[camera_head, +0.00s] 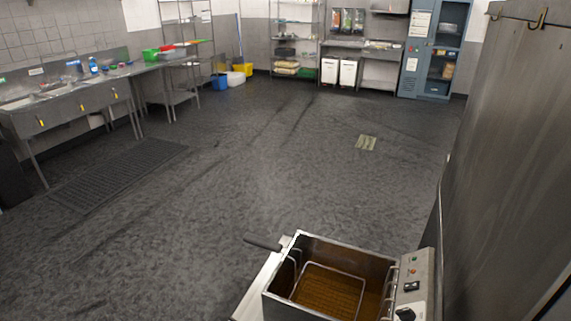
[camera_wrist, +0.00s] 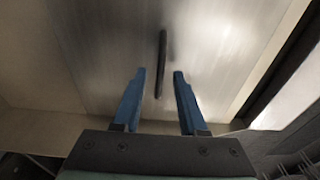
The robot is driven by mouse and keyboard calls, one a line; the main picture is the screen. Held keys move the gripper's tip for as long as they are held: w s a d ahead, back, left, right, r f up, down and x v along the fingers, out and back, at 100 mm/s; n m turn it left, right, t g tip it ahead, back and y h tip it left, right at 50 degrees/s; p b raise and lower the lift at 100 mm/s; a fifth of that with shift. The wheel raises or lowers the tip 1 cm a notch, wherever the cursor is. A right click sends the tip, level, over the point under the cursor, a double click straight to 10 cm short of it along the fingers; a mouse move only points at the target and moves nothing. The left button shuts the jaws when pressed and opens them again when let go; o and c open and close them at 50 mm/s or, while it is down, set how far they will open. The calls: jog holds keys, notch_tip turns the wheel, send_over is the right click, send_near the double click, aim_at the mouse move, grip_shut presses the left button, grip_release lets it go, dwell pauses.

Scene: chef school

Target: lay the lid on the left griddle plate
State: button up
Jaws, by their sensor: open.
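In the wrist view, a flat brushed-steel panel (camera_wrist: 105,55), which looks like the lid, fills most of the picture. A narrow dark bar handle (camera_wrist: 162,50) runs along its middle. My gripper (camera_wrist: 160,73) has two blue fingers, open and apart. The near end of the handle shows between the fingers, with a gap on each side. I cannot tell how far the fingertips are from the panel. The left griddle plate cannot be made out in either view. The head view shows neither my gripper nor the lid.
A deep fryer (camera_head: 335,248) with a wire basket (camera_head: 330,290) in brown oil stands at the bottom of the head view. A tall steel panel (camera_head: 510,130) with hooks closes off the right. Sinks (camera_head: 70,100) line the left wall.

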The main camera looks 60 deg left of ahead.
notch_tip(320, 180, up, 12)
jog(key=s, duration=0.1)
jog(key=w+a+r+m+t+y, duration=0.25)
jog(key=w+r+t, duration=0.45)
jog(key=w+r, duration=0.85)
jog(key=w+d+r+t+y, duration=0.1)
jog(key=w+d+r+t, duration=0.2)
jog(key=r, duration=0.4)
jog(key=w+d+r+t, duration=0.2)
jog(key=w+r, duration=0.3)
jog(key=r, duration=0.3)
jog(key=w+d+r+m+t, duration=0.1)
jog(key=d+r+t, duration=0.2)
jog(key=r, duration=0.5)
jog(key=w+d+r+m+t, duration=0.1)
jog(key=d+r+t, duration=0.25)
jog(key=r, duration=0.45)
jog(key=s+d+r+m+t+h, duration=0.1)
jog(key=s+d+r+t, duration=0.3)
jog(key=r, duration=0.5)
jog(key=s+d+r+m+t+h, duration=0.1)
jog(key=s+d+r+t+h, duration=0.2)
jog(key=r, duration=0.7)
jog(key=s+d, duration=0.2)
jog(key=s, duration=0.1)
jog(key=shift+s+d+r+t+h, duration=0.15)
jog(key=shift+s+d+t+h, duration=0.05)
jog(key=shift+t+h, duration=0.15)
